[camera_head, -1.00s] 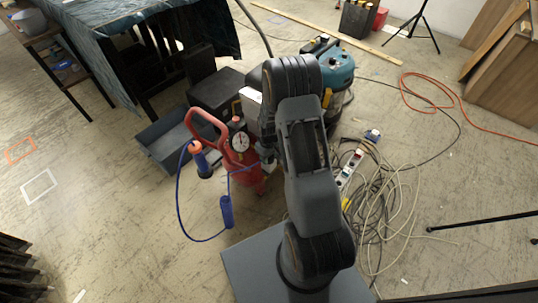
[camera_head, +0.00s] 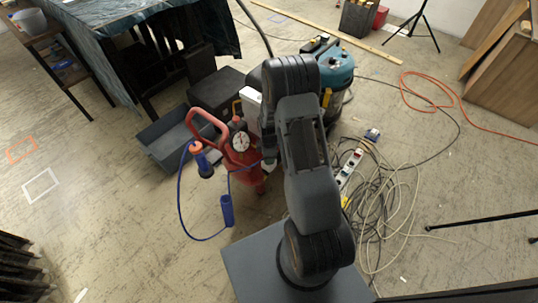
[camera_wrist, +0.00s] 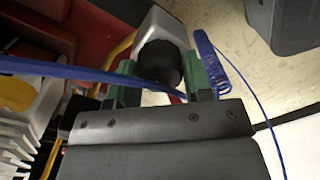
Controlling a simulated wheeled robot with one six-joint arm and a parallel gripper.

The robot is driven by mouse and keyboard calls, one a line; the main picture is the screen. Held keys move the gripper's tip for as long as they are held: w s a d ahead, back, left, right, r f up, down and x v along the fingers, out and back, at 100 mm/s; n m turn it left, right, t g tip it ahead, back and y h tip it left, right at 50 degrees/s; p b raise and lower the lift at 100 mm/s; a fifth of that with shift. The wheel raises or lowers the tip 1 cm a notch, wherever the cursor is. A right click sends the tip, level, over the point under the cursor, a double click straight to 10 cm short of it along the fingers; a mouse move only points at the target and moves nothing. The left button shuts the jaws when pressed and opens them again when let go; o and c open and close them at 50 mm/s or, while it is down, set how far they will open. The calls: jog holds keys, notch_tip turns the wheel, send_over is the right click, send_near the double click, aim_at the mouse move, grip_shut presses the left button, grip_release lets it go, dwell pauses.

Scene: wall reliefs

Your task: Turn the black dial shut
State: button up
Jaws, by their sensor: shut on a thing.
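The black dial (camera_wrist: 160,66) is a dark round knob on a white, rounded housing (camera_wrist: 158,24) at the upper middle of the wrist view. My gripper (camera_wrist: 161,76) has a green finger pad on each side of the dial and is shut on it. A blue cord crosses in front of the dial's lower part. In the head view, my arm hides most of the gripper, and I cannot make out the dial there. The gripper end is by the right side of a red device with a round white gauge (camera_head: 240,142).
A blue hose and a blue cylinder (camera_head: 227,210) hang by the red device. A grey bin (camera_head: 168,140) and a teal vacuum (camera_head: 338,68) stand behind. Tangled cables and a power strip (camera_head: 349,167) lie at the right. The floor at left is mostly clear.

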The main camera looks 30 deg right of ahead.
jog(key=shift+n, duration=1.9)
jog(key=o, duration=0.9)
jog(key=shift+o, duration=0.2)
notch_tip(320, 180, up, 14)
jog(key=p, duration=0.4)
jog(key=shift+f, duration=0.1)
